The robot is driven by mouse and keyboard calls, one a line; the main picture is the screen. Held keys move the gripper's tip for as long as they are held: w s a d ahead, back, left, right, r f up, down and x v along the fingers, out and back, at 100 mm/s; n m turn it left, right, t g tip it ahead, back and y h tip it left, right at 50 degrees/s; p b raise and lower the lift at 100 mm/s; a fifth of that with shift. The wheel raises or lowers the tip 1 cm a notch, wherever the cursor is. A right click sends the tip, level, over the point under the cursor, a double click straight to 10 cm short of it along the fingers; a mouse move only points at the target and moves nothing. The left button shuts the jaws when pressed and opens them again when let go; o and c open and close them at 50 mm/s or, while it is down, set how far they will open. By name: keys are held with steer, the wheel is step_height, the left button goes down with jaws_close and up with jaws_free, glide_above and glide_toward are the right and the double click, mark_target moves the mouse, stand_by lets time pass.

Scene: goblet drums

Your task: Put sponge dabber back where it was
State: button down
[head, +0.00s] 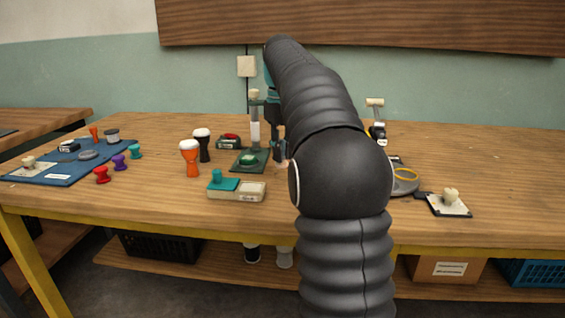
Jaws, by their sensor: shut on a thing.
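My gripper (267,110), teal and dark, is over the middle of the table, left of my arm. It is shut on an upright pale stick-like thing with a cream top and white lower part, which I take to be the sponge dabber (255,132). The dabber's lower end appears just above or at the back of a dark green mat (236,167); I cannot tell whether it touches. A green round piece (248,160) lies on that mat. My arm hides part of the table to the right.
An orange goblet drum (190,158) and a black one (202,146) stand left of the mat. A teal-and-cream tray (237,196) is in front. A blue mat (57,179) with several items is at far left. A cream-knobbed stamp (450,197) sits right. The far right is clear.

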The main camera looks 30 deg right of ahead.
mark_target(282, 140)
steer(key=shift+f, duration=1.4)
steer(key=shift+f, duration=0.1)
steer(key=c, duration=1.1)
jaws_free()
step_height(282, 140, up, 11)
steer(key=shift+r+p, duration=0.15)
steer(key=shift+p, duration=0.9)
steer(key=shift+r, duration=0.5)
